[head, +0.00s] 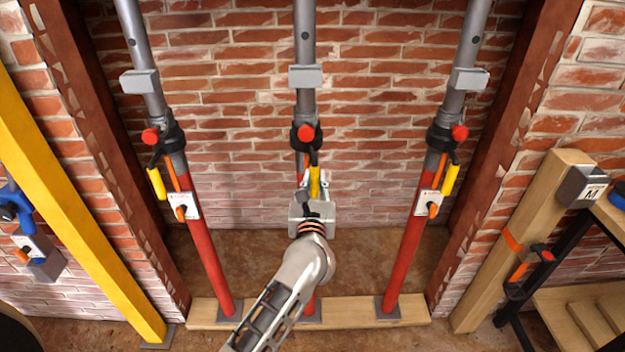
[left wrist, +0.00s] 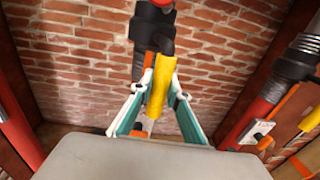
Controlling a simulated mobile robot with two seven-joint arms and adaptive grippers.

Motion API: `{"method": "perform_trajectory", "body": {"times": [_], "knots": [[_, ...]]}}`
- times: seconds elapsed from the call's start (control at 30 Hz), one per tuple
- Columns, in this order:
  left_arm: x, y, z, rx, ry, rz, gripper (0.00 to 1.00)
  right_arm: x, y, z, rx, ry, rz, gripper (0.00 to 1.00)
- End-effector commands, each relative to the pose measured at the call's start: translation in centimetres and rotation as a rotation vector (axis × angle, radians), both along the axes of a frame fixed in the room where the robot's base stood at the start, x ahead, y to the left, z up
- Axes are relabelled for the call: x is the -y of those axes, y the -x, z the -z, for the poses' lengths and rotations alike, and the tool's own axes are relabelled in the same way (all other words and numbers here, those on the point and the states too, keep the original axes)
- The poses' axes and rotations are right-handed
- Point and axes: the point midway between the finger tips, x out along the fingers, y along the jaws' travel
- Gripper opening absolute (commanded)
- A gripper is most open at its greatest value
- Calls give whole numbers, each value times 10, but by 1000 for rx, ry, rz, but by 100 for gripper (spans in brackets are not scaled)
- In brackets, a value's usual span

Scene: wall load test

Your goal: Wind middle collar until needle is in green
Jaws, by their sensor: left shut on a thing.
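The middle prop has a grey upper tube (head: 306,35), a black collar (head: 306,145) with a red knob (head: 305,132), and a yellow handle (head: 315,180) hanging from the collar. The yellow handle also shows in the left wrist view (left wrist: 158,88). My left gripper (left wrist: 160,82) has its two fingers closed around this handle, one on each side. In the head view my left arm comes up from below and covers the prop's lower red part. A grey box (head: 306,76) sits on the upper tube. No needle or green zone can be made out.
Similar props stand left (head: 205,250) and right (head: 405,250), each with its own yellow handle. All stand on a wooden plank (head: 260,318). A yellow beam (head: 75,195) leans at left, a wooden post (head: 515,240) at right. A brick wall (head: 235,130) is behind.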

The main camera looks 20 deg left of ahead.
Motion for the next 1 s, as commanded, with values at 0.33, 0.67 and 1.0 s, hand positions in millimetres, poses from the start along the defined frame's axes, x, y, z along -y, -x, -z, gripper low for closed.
{"method": "perform_trajectory", "body": {"times": [0.33, 0.67, 1.0], "knots": [[0, 0, 0, 0, 1, -1, 33, -3, 0, -1, 1, -7, 1, 40], [4, 21, 2, -3, 3, -1, 33, -2, 0, -1, 0, -4, 1, 40], [14, 68, 1, -2, 2, 0, 33, -2, 0, -1, 0, -6, 1, 40]]}}
